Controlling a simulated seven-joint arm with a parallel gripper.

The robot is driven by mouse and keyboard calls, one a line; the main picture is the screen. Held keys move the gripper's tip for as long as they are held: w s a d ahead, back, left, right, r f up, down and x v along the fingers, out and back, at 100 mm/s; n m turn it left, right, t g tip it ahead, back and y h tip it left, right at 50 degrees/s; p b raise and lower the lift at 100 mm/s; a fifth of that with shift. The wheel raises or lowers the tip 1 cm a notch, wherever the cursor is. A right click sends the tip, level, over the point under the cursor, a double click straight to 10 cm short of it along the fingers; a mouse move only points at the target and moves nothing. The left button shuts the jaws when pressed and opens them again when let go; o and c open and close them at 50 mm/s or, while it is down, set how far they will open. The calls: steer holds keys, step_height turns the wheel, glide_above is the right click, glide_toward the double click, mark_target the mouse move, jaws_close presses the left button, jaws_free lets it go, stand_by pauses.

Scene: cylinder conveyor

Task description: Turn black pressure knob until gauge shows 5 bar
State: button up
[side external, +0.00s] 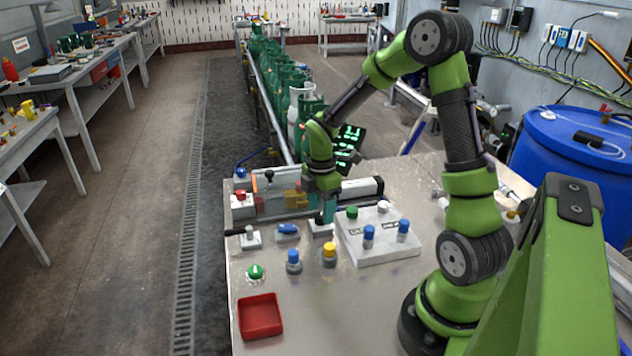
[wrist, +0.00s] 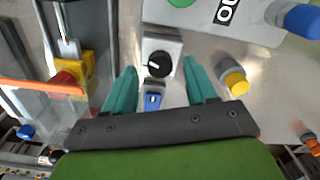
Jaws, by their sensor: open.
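The black pressure knob (wrist: 159,64) sits on a small white box in the wrist view, with a white mark pointing left. My gripper (wrist: 160,68) is open, with one teal finger on each side of the knob and a visible gap to it on both sides. I cannot tell how far the fingertips are above the box. In the side external view my gripper (side external: 326,208) points down over the bench, low above the knob's box (side external: 321,231), and the fingers partly hide the knob. I cannot make out a gauge or its reading in either view.
A blue part (wrist: 153,101) lies just below the knob box in the wrist view, with a yellow knob (wrist: 236,82) to the right. A white panel (side external: 380,247) with knobs stands close to my gripper. A red tray (side external: 260,316) lies at the bench front.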

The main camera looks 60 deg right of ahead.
steer(key=shift+f, duration=0.8)
steer(key=shift+c, duration=0.4)
jaws_close()
steer(key=shift+m, duration=0.3)
